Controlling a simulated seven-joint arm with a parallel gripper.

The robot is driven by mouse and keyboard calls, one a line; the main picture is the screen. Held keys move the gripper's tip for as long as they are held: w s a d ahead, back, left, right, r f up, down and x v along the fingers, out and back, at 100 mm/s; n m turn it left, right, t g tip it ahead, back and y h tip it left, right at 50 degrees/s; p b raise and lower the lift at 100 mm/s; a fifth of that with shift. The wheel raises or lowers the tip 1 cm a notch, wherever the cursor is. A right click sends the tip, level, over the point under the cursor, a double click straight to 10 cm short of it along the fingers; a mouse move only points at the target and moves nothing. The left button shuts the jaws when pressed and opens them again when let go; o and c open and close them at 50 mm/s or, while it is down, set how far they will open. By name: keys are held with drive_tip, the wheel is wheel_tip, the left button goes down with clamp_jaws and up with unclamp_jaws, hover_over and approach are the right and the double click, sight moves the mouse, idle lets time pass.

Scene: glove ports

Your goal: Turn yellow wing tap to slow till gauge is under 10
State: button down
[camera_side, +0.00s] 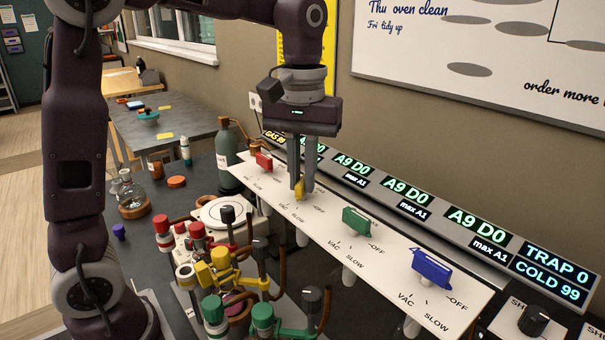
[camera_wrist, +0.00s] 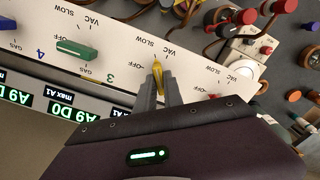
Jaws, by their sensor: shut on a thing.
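The yellow wing tap (camera_side: 299,191) is on the white sloped panel (camera_side: 330,212), between the red tap (camera_side: 264,162) and the green tap (camera_side: 357,221). My gripper (camera_side: 298,182) points down at it, with its fingers closed on the wing. In the wrist view the yellow tap (camera_wrist: 158,76) shows between my fingertips (camera_wrist: 160,90), its visible end near the OFF and VAC labels. Its exact setting is hard to tell. The gauge strip (camera_side: 405,193) behind shows several "A9 D0" readouts with "max A1" below. My gripper partly covers the strip near the yellow tap.
A blue tap (camera_side: 431,268) sits at the panel's near end. A TRAP 0 / COLD 99 display (camera_side: 552,274) is at the right. Coloured-cap glassware (camera_side: 225,262) and brown hoses crowd the bench in front of the panel. A grey-green bottle (camera_side: 228,165) stands beyond its far end.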

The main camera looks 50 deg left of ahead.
sight(301, 180)
drive_tip(key=c, duration=1.5)
unclamp_jaws()
drive_tip(key=shift+o, duration=0.2)
wheel_tip(301, 180, up, 7)
drive_tip(key=shift+f, duration=0.15)
drive_tip(key=shift+r, duration=0.2)
drive_tip(key=shift+s, duration=0.1)
drive_tip(key=s+f+m+t, duration=0.2)
drive_tip(key=s+f+m, duration=0.1)
drive_tip(key=s, duration=0.6)
drive_tip(key=s+f+m+t, duration=0.3)
drive_tip(key=s+f, duration=0.3)
drive_tip(key=s, duration=0.3)
drive_tip(key=shift+d+m+t, duration=0.3)
drive_tip(key=shift+m, duration=0.2)
